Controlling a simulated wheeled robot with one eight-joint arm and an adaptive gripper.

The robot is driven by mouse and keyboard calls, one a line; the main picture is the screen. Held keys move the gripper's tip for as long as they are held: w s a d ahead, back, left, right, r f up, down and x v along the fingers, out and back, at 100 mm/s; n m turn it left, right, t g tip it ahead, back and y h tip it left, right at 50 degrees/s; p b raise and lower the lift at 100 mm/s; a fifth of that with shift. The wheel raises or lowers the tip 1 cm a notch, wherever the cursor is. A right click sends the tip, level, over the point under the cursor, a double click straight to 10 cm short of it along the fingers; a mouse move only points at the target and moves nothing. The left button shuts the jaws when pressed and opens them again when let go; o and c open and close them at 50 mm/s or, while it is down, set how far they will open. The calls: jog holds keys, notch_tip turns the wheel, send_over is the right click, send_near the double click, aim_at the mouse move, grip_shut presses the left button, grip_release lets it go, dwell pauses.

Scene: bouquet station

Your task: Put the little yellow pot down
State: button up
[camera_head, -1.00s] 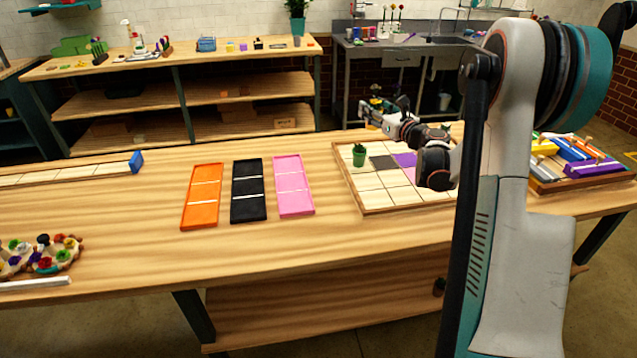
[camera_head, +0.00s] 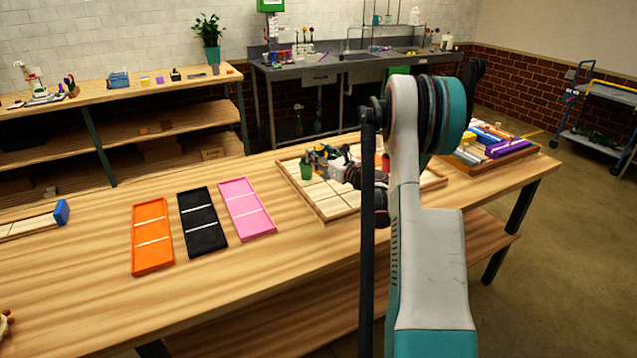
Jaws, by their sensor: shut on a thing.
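My gripper (camera_head: 318,157) is small in the head view, low over the back left part of the wooden grid tray (camera_head: 329,214). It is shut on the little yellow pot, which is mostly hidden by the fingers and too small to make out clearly. I cannot tell whether the pot touches the tray. A green pot (camera_head: 306,170) stands on the tray, just left of and in front of the gripper. My arm hides much of the tray's right part.
Orange (camera_head: 152,236), black (camera_head: 203,221) and pink (camera_head: 247,208) trays lie left of the grid tray. A crate of coloured blocks (camera_head: 492,148) stands on the table's right end. The table front is clear.

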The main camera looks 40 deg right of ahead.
notch_tip(320, 180, down, 8)
jog(key=shift+f+b, duration=0.1)
jog(key=shift+b, duration=1.05)
jog(key=o, duration=1.4)
jog(key=shift+f, duration=0.1)
jog(key=shift+o, duration=0.2)
jog(key=shift+s+r, duration=0.2)
jog(key=shift+s, duration=0.1)
jog(key=s+p, duration=0.2)
jog(key=s, duration=0.9)
jog(key=shift+s+a+p, duration=0.1)
jog(key=shift+s+p, duration=0.1)
jog(key=shift+p, duration=0.1)
